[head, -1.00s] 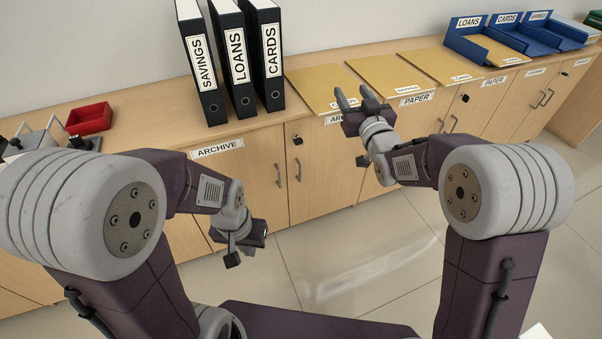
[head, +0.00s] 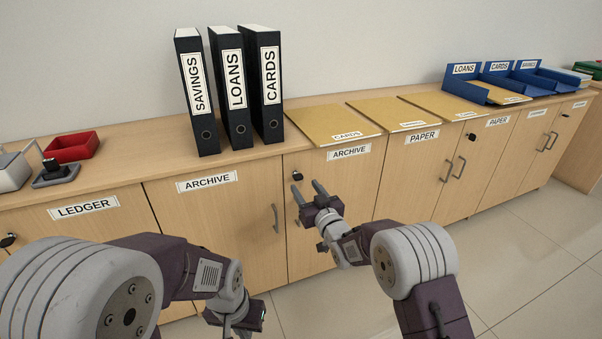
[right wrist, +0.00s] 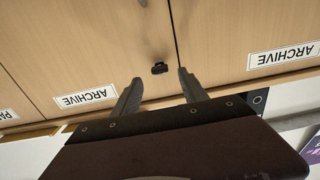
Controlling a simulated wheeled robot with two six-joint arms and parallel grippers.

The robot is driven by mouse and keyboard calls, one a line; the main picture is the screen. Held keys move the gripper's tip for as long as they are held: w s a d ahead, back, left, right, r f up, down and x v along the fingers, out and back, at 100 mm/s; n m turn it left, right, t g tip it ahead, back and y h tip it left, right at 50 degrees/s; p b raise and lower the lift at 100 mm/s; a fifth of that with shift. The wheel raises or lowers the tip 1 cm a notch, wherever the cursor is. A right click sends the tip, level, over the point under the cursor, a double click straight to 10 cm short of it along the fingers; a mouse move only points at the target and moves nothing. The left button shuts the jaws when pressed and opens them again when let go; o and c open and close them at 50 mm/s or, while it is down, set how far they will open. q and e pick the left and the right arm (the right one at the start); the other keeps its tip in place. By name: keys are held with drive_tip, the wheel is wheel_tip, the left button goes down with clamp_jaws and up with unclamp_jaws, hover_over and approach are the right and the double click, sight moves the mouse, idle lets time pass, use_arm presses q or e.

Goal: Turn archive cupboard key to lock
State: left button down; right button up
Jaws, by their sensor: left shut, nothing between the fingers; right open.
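The archive cupboard has two light wood doors, a left door (head: 220,225) and a right door (head: 335,210), each with an ARCHIVE label. Its small black key (head: 297,176) sits in the lock at the upper left of the right door. The key also shows in the right wrist view (right wrist: 159,68), upside down, ahead of and between the fingers. My right gripper (head: 308,190) is open and empty, just below and in front of the key, apart from it as far as I can tell. My left gripper (head: 238,318) is low at the bottom, shut and empty, with its fingertips poorly seen.
Binders (head: 235,88) and yellow folders (head: 335,124) stand and lie on the counter top above the doors. Door handles (head: 275,218) stick out from the fronts. A ledger cupboard (head: 85,225) with its own key is to the left. The floor in front is clear.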

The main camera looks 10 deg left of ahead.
sight(300, 179)
use_arm(q)
drive_tip(key=f+b, duration=0.1)
drive_tip(key=b, duration=0.1)
drive_tip(key=shift+f+b, duration=0.25)
drive_tip(key=shift+b, duration=0.05)
use_arm(e)
drive_tip(key=x, duration=0.4)
drive_tip(key=shift+w+a, duration=0.1)
drive_tip(key=shift+w, duration=0.1)
clamp_jaws()
